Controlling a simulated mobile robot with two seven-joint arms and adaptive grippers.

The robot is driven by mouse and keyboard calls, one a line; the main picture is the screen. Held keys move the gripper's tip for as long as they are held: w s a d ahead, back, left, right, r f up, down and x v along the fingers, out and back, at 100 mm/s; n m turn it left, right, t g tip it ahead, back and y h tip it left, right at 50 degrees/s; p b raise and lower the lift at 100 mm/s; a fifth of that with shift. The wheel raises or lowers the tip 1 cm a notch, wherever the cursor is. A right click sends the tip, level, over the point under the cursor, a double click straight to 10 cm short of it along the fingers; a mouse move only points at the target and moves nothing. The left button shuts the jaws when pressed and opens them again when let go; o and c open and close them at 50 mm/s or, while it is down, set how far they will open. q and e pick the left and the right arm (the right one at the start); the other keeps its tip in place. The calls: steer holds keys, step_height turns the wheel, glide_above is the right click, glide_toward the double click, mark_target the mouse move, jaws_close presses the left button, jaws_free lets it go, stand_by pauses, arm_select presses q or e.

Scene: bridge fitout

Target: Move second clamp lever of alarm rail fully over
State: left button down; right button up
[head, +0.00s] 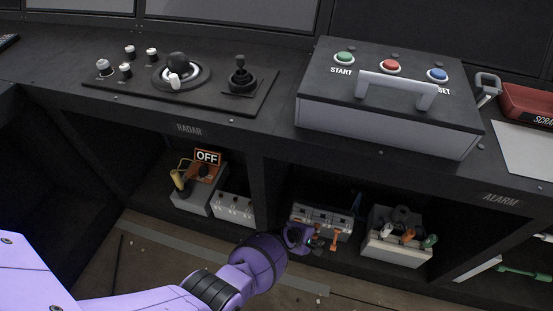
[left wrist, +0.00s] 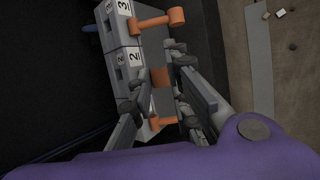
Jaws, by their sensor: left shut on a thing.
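The alarm rail (head: 325,218) is a row of grey clamp blocks with orange levers, low in the open bay under the console. In the left wrist view, blocks labelled 3 and 2 (left wrist: 122,57) show. The lever by label 3 (left wrist: 155,20) sticks out to the right. The second clamp lever (left wrist: 160,77) shows as an orange patch between my left gripper's fingers (left wrist: 162,88), which are shut on it. Another orange lever (left wrist: 158,123) shows below, partly covered by the fingers. In the head view my left gripper (head: 310,240) hides part of the rail's front. My right gripper is not in view.
A grey box with several coloured handles (head: 397,240) stands right of the rail. A block with switches (head: 234,208) and a unit with an OFF sign (head: 207,157) stand to the left. The console edge overhangs the bay. The floor in front is mostly clear.

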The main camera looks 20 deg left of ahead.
arm_select(q)
steer(key=shift+w+r, duration=0.1)
steer(key=shift+w, duration=0.15)
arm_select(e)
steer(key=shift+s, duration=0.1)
arm_select(q)
steer(key=c, duration=1.8)
jaws_free()
steer(key=shift+o, duration=0.2)
steer(key=shift+w, duration=0.1)
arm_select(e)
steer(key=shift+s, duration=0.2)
arm_select(q)
steer(key=shift+r, duration=0.2)
steer(key=shift+s+a+r, duration=0.15)
steer(key=shift+s+r, duration=0.25)
steer(key=v, duration=1)
steer(key=shift+s+a, duration=0.3)
steer(key=shift+s, duration=0.15)
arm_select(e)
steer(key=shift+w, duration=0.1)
